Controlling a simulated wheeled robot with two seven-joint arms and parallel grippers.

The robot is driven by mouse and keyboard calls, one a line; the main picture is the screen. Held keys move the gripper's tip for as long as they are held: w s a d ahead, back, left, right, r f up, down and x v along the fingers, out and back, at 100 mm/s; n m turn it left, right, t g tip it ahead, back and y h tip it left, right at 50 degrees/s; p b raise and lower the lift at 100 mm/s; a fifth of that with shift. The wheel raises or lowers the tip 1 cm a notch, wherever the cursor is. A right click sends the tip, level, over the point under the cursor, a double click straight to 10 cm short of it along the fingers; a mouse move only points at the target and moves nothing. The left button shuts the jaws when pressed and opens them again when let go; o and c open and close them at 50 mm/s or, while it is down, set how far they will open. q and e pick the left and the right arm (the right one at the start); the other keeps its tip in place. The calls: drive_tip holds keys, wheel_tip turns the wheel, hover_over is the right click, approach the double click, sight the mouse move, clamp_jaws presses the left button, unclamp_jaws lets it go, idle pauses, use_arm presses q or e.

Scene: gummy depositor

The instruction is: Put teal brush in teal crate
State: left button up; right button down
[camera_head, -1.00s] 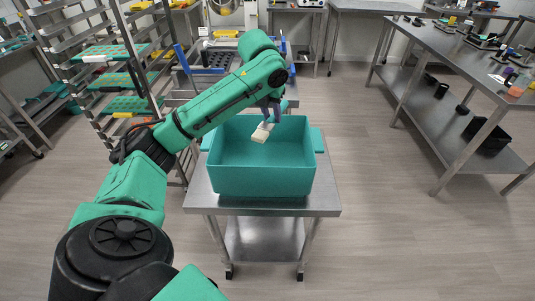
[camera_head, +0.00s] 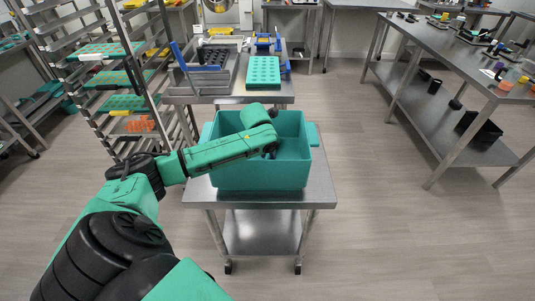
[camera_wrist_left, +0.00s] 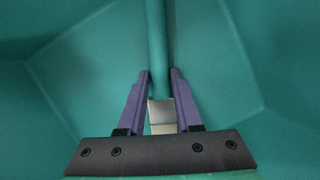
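The teal crate (camera_head: 262,178) stands on a small steel table straight ahead. My left arm reaches over its left side. My left gripper (camera_head: 271,153) is low inside the crate opening, partly hidden by my own arm. In the left wrist view, the purple fingers of my left gripper (camera_wrist_left: 160,78) are close on both sides of the teal brush (camera_wrist_left: 156,45). Its handle runs upward in that view, and its metal collar and pale bristle end show between the fingers. Teal crate walls surround it. The brush is hidden in the head view. My right gripper is not in view.
Behind the crate, a steel table holds a teal perforated tray (camera_head: 263,72) and a grey bin (camera_head: 205,80). A tray rack (camera_head: 110,80) stands at the left. A long steel bench (camera_head: 455,65) with small items stands at the right. The floor between is clear.

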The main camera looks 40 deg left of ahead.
use_arm(q)
drive_tip(key=shift+o, duration=1.2)
drive_tip(key=v, duration=1.2)
